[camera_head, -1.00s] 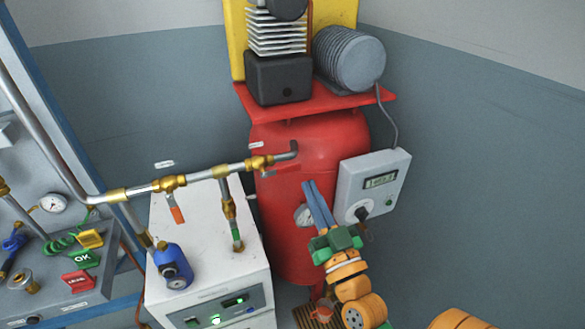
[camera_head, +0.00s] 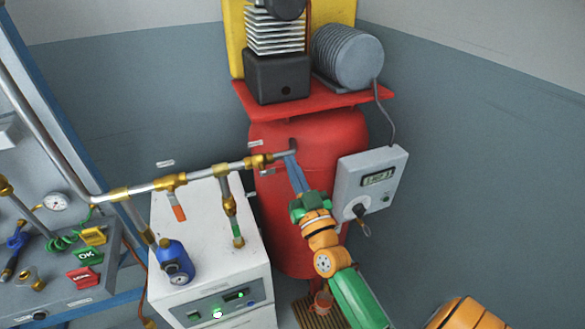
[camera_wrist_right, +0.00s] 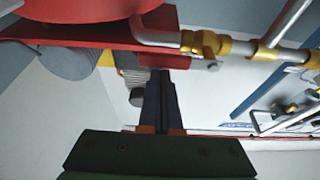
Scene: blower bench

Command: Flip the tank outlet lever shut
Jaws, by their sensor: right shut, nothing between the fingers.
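The tank outlet valve (camera_head: 258,162) is a brass fitting on the pipe in front of the red tank (camera_head: 335,140). It also shows in the right wrist view (camera_wrist_right: 205,44). Its red lever (camera_wrist_right: 165,61) shows in the right wrist view, lying roughly along the pipe, just beyond my fingertips. In the head view the lever is hard to tell from the red tank. My right gripper (camera_head: 291,158) is shut and empty, its blue fingers pointing up at the pipe end beside the valve. I cannot tell whether the fingertips touch the lever. My left gripper is out of view.
The pipe (camera_head: 205,175) runs left over a white dryer cabinet (camera_head: 212,280), with an orange-handled valve (camera_head: 178,212) hanging from it. A grey control box (camera_head: 362,180) is close right of my right gripper. A blue regulator (camera_head: 174,262) stands on the cabinet.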

